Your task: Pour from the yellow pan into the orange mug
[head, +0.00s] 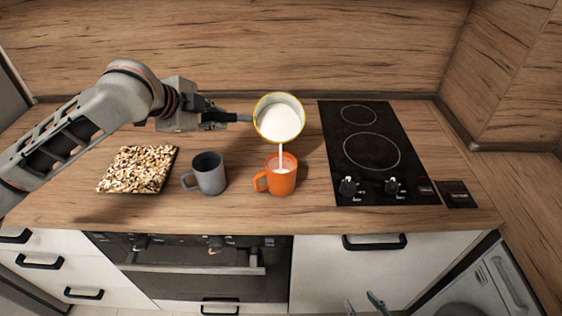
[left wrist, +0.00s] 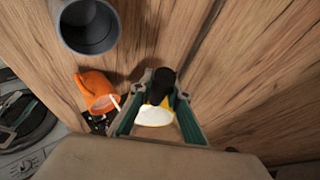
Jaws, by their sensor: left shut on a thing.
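The yellow pan (head: 257,122), with a yellow rim and dark handle, is tilted above the orange mug, its white inside facing me. A thin white stream runs from its lower edge into the orange mug (head: 283,182). The mug stands upright on the counter, with white liquid showing inside. My left gripper (head: 213,118) is shut on the pan's handle (head: 238,118). In the left wrist view, the handle (left wrist: 162,82) is between my fingers, and the orange mug (left wrist: 95,88) is beside them. My right gripper (head: 362,302) shows only its fingertips at the bottom edge, apart and empty.
A grey mug (head: 209,174) stands left of the orange mug. A speckled square board (head: 138,169) lies further left. A black hob (head: 370,160) with two knobs is on the right. The wood counter (head: 305,140) is bare between pan and hob.

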